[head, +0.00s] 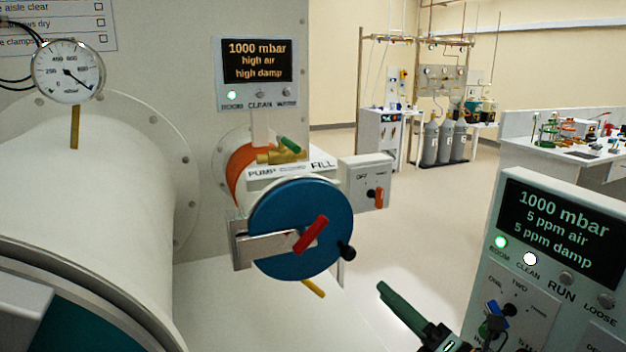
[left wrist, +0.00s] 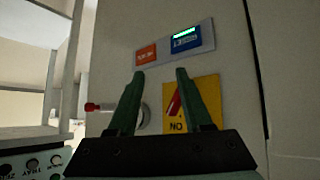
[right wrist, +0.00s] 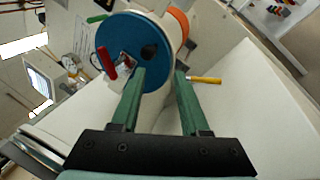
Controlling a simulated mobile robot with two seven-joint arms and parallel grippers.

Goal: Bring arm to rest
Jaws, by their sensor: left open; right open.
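My right gripper (head: 402,306) shows at the lower right of the head view, one green finger plain and the rest dark and partly cut off. In the right wrist view its two green fingers (right wrist: 160,72) stand apart with nothing between them, and the blue round door (right wrist: 118,50) lies beyond the tips. My left gripper is out of the head view. In the left wrist view its green fingers (left wrist: 160,73) are apart and empty, in front of a pale panel with a yellow sign (left wrist: 205,93). Whether the fingertips touch that panel is hard to tell.
The blue door (head: 285,240) with a red handle (head: 311,234) closes a small port mid-view. A large white cylinder (head: 90,200) fills the left. A control box (head: 570,195) stands close at the right, near my right gripper. Open floor (head: 420,220) lies between, with benches behind.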

